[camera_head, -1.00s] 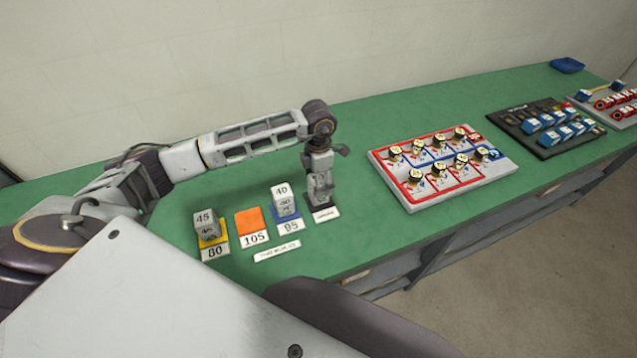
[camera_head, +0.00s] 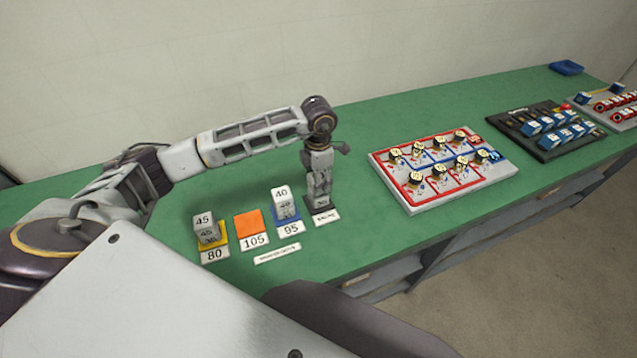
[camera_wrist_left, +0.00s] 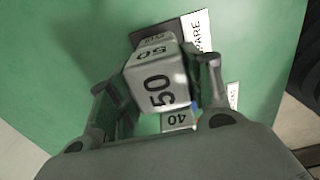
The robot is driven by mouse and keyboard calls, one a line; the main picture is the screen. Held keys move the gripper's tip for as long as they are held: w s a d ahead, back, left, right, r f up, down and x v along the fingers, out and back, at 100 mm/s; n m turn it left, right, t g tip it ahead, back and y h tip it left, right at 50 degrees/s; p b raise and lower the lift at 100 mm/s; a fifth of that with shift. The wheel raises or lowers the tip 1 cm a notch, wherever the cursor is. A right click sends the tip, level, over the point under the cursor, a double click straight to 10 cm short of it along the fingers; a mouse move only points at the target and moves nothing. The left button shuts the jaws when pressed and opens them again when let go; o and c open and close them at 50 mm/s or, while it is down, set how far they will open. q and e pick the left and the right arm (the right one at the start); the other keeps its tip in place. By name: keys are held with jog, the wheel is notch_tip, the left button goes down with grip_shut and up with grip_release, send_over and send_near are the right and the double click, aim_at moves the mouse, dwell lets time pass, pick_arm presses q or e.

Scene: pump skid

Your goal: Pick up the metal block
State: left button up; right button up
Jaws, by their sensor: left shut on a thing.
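A grey metal block marked 50 (camera_wrist_left: 158,92) sits between the two fingers of my left gripper (camera_wrist_left: 155,78) in the left wrist view. The fingers are shut on it. In the head view my left gripper (camera_head: 319,183) points down over the dark pad (camera_head: 325,208) with the SPARE label, and it mostly hides the block. Whether the block is clear of what lies under it is hard to tell. My right gripper is not in view.
Left of my gripper are stacked grey blocks topped by a 40 (camera_head: 281,194) on a blue pad, a bare orange pad (camera_head: 248,222) marked 105, and stacked blocks topped by a 45 (camera_head: 204,221) on a yellow pad. A red-and-blue board (camera_head: 440,205) stands to the right.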

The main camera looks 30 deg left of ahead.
pick_arm(q)
notch_tip(320, 180, up, 7)
jog(key=shift+b, duration=0.4)
jog(key=shift+r, duration=0.7)
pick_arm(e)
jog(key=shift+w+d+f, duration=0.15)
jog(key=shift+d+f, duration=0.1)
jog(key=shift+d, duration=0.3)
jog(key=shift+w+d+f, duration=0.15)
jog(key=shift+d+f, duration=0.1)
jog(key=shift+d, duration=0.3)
pick_arm(q)
jog(key=shift+s+f, duration=0.1)
jog(key=shift+s, duration=0.05)
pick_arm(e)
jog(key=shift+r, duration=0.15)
